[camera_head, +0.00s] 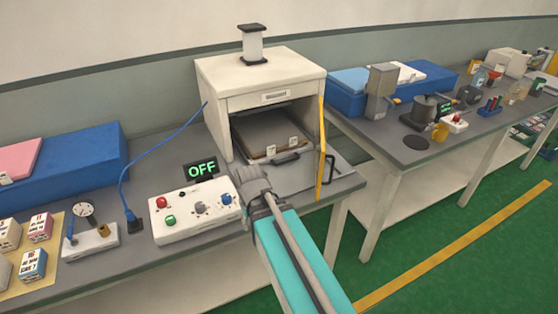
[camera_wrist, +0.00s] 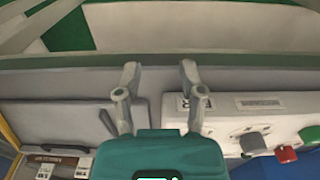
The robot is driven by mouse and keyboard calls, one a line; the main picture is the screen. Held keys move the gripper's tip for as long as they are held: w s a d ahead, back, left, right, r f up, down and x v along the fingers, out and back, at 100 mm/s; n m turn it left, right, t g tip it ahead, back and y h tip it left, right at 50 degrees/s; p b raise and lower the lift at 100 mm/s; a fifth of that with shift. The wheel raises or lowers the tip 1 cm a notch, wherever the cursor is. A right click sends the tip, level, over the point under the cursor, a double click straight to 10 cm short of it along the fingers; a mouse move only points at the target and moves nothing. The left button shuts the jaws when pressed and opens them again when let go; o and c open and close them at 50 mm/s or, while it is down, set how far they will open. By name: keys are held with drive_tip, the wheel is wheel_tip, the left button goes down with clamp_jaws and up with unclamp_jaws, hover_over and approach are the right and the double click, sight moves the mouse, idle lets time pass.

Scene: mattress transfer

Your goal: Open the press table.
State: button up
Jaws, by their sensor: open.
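The press (camera_head: 262,82) is a white housing with an open front, standing on a grey table. Inside it lies a flat dark tray (camera_head: 268,132) with white labels and a dark handle (camera_head: 285,158) at its front edge. A light grey plate (camera_head: 290,175) lies in front of the tray; it also shows in the wrist view (camera_wrist: 75,112). My gripper (camera_head: 250,178) is low over the table front, left of the plate and right of the control box (camera_head: 195,208). In the wrist view my gripper (camera_wrist: 159,75) has its fingers apart with nothing between them.
A green OFF display (camera_head: 201,170) stands behind the control box. A yellow bar (camera_head: 321,150) and a black handle (camera_head: 330,168) stand at the press's right. A gauge stand (camera_head: 92,238) and small boxes (camera_head: 40,228) are at left. A gap separates the right table (camera_head: 400,150).

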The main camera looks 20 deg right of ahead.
drive_tip(key=w+d+r+n+t+p, duration=0.1)
drive_tip(key=w+d+r+n+p, duration=0.25)
drive_tip(key=w+d, duration=0.2)
drive_tip(key=w+d+r+n+p, duration=0.3)
drive_tip(key=w+d+r+n, duration=0.15)
drive_tip(key=w, duration=0.25)
wheel_tip(320, 180, up, 5)
drive_tip(key=n+t+p, duration=0.1)
drive_tip(key=n+p, duration=0.5)
drive_tip(key=n, duration=0.4)
hover_over(281, 163)
drive_tip(key=s, duration=0.3)
drive_tip(key=shift+w+r, duration=0.15)
drive_tip(key=shift+w, duration=0.1)
drive_tip(key=f+b, duration=0.4)
drive_tip(key=w+f+b, duration=0.1)
drive_tip(key=f+b, duration=0.4)
drive_tip(key=w+f+b, duration=0.1)
drive_tip(key=f+b, duration=0.3)
drive_tip(key=shift+w+f, duration=0.25)
drive_tip(key=shift+f, duration=0.05)
clamp_jaws()
